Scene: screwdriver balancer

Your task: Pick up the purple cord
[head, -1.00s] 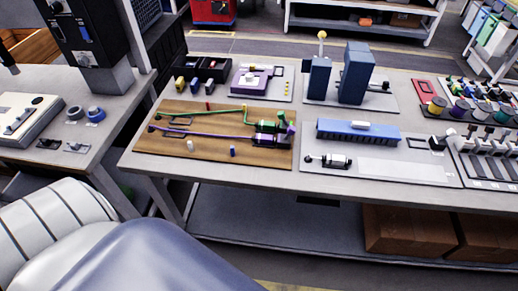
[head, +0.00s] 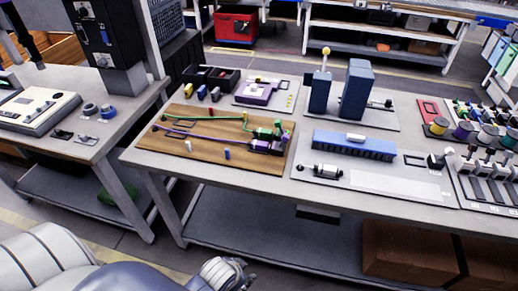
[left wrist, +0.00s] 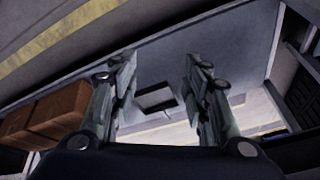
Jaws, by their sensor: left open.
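The purple cord (head: 205,136) lies stretched across the brown wooden board (head: 185,148) on the main table, running toward a dark purple-and-white device (head: 264,146) at the board's right. A green cord (head: 215,116) runs behind it. My left gripper (left wrist: 159,62) is open and empty in the left wrist view, with floor and a shelf underside beyond its fingers. In the head view, only a grey part at the end of my left arm shows at the bottom, below and in front of the table, well apart from the cord. My right gripper is not in view.
A small white piece (head: 187,146) and a small blue piece (head: 227,154) stand at the board's front. A blue block (head: 353,146) and a grey panel fill the table's middle right. The table's front edge (head: 240,183) lies between my left arm and the board.

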